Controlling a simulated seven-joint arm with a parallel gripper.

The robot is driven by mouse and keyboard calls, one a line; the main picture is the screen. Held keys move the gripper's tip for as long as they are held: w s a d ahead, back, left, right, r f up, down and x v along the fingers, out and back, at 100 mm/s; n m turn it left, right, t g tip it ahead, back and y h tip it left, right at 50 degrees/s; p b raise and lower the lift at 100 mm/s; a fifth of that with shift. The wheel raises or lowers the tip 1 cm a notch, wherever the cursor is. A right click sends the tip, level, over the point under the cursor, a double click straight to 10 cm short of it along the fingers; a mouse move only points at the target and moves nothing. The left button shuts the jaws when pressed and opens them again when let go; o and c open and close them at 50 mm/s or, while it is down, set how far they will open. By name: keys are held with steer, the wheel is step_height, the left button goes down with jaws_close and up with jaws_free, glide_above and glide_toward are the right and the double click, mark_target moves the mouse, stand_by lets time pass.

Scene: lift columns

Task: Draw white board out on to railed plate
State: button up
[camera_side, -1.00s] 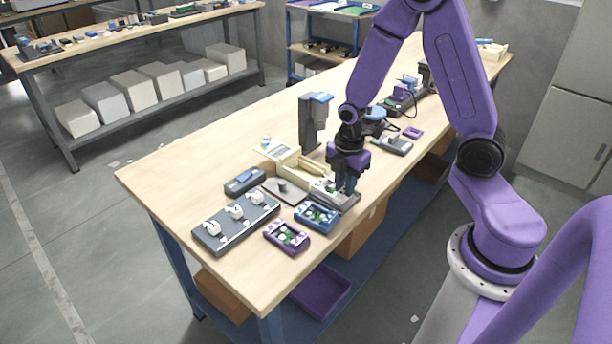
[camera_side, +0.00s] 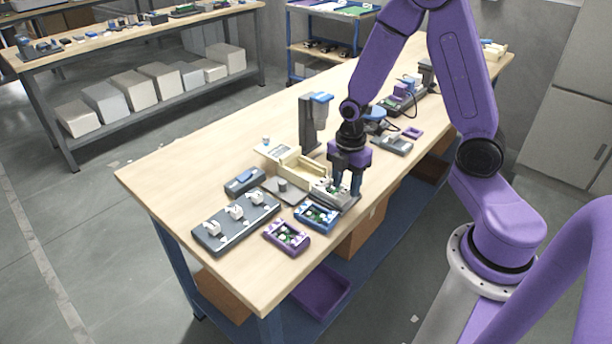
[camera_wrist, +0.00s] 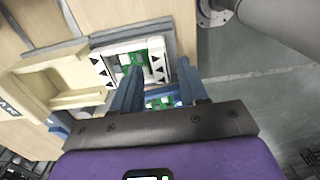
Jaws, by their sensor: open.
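The white board (camera_wrist: 149,47), a white frame with black triangles and a green circuit in its middle, lies on the grey railed plate (camera_wrist: 186,47) in the wrist view. The cream holder (camera_wrist: 62,82) is right beside it, to its left. In the side view the white board (camera_side: 321,187) shows only partly behind my gripper. My gripper (camera_side: 346,190) is open, its two blue fingers low over the plate. In the wrist view my gripper (camera_wrist: 158,68) has its fingers apart at the board's near edge. I cannot tell whether they touch it.
A blue tray (camera_side: 316,217) and a purple tray (camera_side: 286,236) with green boards sit near the front edge. A dark grey rack (camera_side: 236,224) with white pieces lies to the left. A dark upright column (camera_side: 308,125) stands behind. Bare wood is free at the table's left.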

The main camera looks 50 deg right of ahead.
steer(key=shift+r, duration=2.6)
steer(key=shift+s+a+r, duration=0.2)
steer(key=shift+a, duration=0.2)
steer(key=s+a+r+m, duration=0.2)
steer(key=s+a+r, duration=0.2)
steer(key=s, duration=0.5)
steer(key=s+a+r+m, duration=0.3)
steer(key=s+a+r, duration=0.1)
steer(key=s, duration=0.5)
steer(key=shift+s+a+r, duration=0.15)
steer(key=shift+s+a, duration=0.15)
steer(key=shift+a, duration=0.2)
